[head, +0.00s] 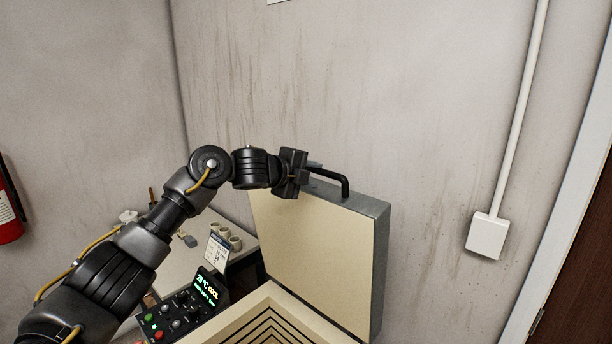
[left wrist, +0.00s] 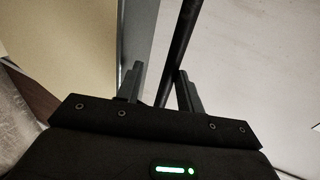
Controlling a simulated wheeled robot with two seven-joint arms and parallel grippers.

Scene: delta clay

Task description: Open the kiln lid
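The kiln lid (head: 318,255) stands raised, close to upright, with its cream inner face towards me and a grey rim. Its black bar handle (head: 335,177) is on the top edge. My left gripper (head: 308,177) is at the left end of this handle. In the left wrist view the handle (left wrist: 178,45) runs between the two fingers (left wrist: 160,85), with a gap showing on its left side, so the fingers are apart around it. The open kiln body (head: 262,302) shows its stepped chamber at the bottom. My right gripper is not in view.
A control panel (head: 180,315) with a lit display stands left of the kiln. A table (head: 178,262) with small cups (head: 228,237) is behind it. The wall (head: 430,110) is close behind the lid, with a conduit and white box (head: 487,236) at right. A red extinguisher (head: 8,205) is far left.

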